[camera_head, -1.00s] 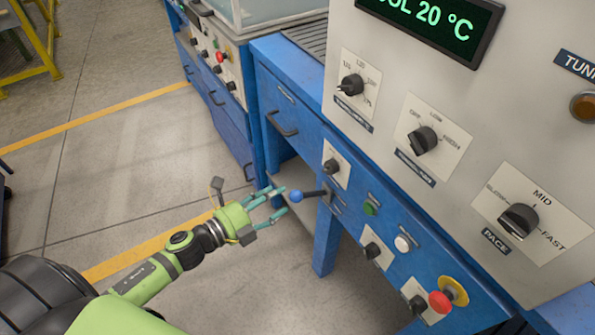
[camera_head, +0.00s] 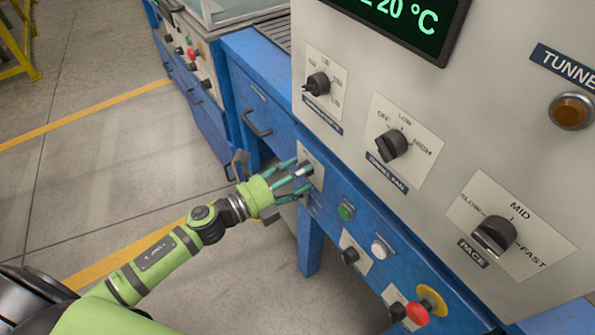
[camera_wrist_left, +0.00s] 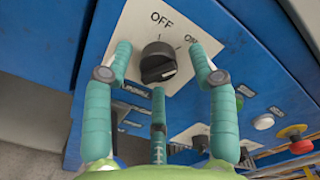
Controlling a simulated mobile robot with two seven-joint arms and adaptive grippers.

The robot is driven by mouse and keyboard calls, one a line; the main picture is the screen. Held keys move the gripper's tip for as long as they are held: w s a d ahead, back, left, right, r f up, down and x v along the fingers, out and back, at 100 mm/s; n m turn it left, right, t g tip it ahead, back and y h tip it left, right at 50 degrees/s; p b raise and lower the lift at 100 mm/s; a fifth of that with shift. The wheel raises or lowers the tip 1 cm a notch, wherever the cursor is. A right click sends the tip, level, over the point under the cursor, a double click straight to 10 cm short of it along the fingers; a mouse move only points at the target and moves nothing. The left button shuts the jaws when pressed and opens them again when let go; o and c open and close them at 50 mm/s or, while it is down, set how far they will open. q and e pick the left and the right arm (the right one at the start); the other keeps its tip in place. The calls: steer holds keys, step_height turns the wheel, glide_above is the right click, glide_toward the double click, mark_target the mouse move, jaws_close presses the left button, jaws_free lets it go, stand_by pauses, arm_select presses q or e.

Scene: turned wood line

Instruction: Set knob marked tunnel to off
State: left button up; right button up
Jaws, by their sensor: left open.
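In the left wrist view a black rotary knob (camera_wrist_left: 158,62) sits on a white plate with OFF printed above it and a second, partly covered word to its upper right. The dark label (camera_wrist_left: 137,91) by the plate is too unclear to read. I cannot tell for sure which mark the knob points at. My left gripper (camera_head: 302,178) is open at this plate, and its fingers also show in the wrist view (camera_wrist_left: 160,75), spread on both sides of the knob with the third below it. In the head view the gripper hides most of the knob. My right gripper is not in view.
The grey panel above carries several knobs, including PACE (camera_head: 494,236), and an amber lamp (camera_head: 571,111) under a cut-off TUNNEL label. A green button (camera_head: 346,211), a white button (camera_head: 381,249) and a red emergency stop (camera_head: 417,313) lie along the blue front.

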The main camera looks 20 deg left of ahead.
arm_select(q)
steer(key=shift+w+d, duration=0.1)
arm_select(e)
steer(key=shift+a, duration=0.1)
arm_select(q)
steer(key=c, duration=1.1)
steer(key=shift+c, duration=0.2)
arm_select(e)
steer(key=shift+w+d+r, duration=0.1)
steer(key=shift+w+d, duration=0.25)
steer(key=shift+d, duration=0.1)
